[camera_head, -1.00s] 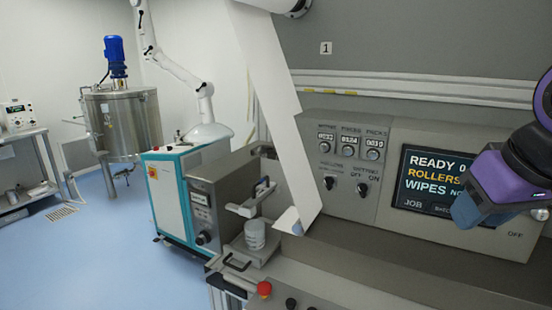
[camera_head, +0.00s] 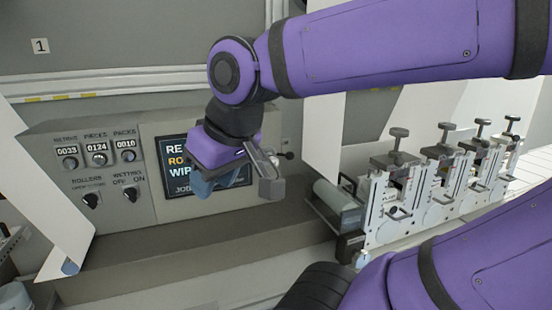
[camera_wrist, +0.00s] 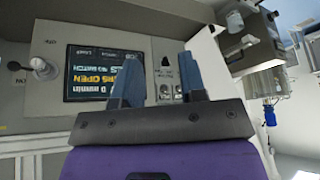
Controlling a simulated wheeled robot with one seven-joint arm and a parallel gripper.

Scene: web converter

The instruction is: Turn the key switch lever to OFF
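The key switch lever (camera_head: 287,155) is a small dark knob on the panel just right of the screen, partly hidden by my wrist in the head view.
The screen (camera_head: 172,150) is partly covered by my gripper. Rollers (camera_head: 91,200) and wetting (camera_head: 131,193) knobs sit to its left, below several counters. A grey ledge (camera_head: 150,255) runs below the panel. A roller (camera_head: 338,203) and several clamp units (camera_head: 385,205) stand at the right.

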